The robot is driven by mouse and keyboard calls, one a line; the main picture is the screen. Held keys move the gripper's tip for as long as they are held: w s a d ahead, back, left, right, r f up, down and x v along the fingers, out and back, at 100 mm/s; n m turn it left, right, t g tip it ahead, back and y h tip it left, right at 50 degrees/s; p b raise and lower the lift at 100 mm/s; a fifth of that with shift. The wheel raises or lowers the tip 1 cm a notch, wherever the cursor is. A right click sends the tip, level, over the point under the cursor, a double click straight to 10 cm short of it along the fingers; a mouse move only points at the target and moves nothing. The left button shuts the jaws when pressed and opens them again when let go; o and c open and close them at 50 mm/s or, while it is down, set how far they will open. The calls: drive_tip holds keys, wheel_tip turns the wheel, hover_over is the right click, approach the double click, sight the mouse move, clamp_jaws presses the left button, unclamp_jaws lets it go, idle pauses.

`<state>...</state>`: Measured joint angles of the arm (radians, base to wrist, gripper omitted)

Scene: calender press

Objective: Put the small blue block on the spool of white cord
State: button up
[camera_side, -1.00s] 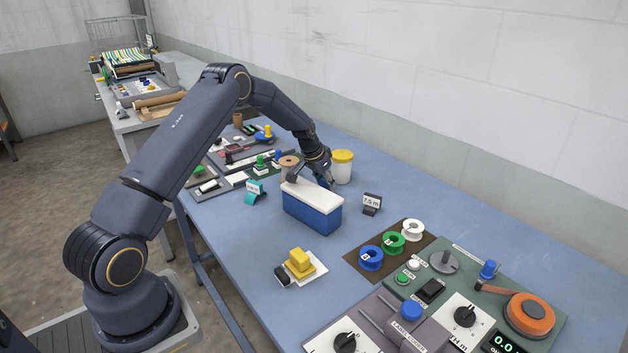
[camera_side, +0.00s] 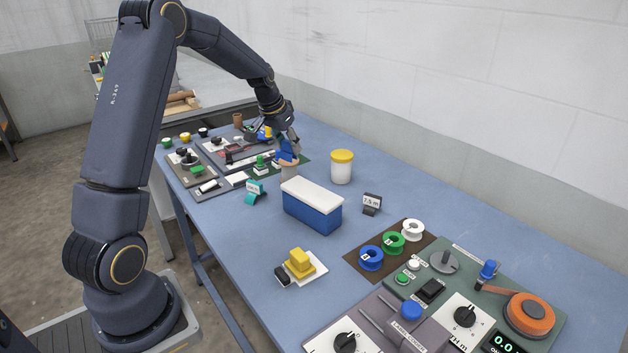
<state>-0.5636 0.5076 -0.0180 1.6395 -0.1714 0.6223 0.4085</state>
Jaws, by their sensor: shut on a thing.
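My gripper (camera_side: 289,148) is shut on the small blue block (camera_side: 287,156), whose upper part is partly hidden by the fingers. The block is directly over a short upright spool (camera_side: 289,172) with a tan top and a pale body, which looks like the spool of white cord. I cannot tell whether the block touches its top. The spool stands on the blue table behind the blue box with the white lid, which hides part of its base.
The blue box with a white lid (camera_side: 312,206) stands in front of the spool. A yellow-lidded jar (camera_side: 342,167) is to the right, a teal label stand (camera_side: 255,193) to the left. Blue, green and white reels (camera_side: 412,231) lie on a brown mat. Control panels fill the front right.

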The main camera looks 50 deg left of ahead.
drive_tip(key=s+a+r+n, duration=0.1)
drive_tip(key=s+a+r, duration=0.2)
drive_tip(key=s+r, duration=0.25)
hover_over(289, 171)
drive_tip(key=w+a, duration=0.1)
drive_tip(key=a, duration=0.1)
drive_tip(key=shift+y, duration=0.3)
wheel_tip(289, 171, down, 9)
drive_tip(key=shift+r, duration=0.1)
drive_tip(key=shift+w+f, duration=0.2)
drive_tip(key=shift+f, duration=0.05)
drive_tip(key=shift+f+n, duration=0.3)
drive_tip(key=shift+f, duration=1.3)
drive_tip(key=shift+f, duration=0.15)
drive_tip(key=o, duration=0.9)
drive_tip(key=shift+c, duration=0.2)
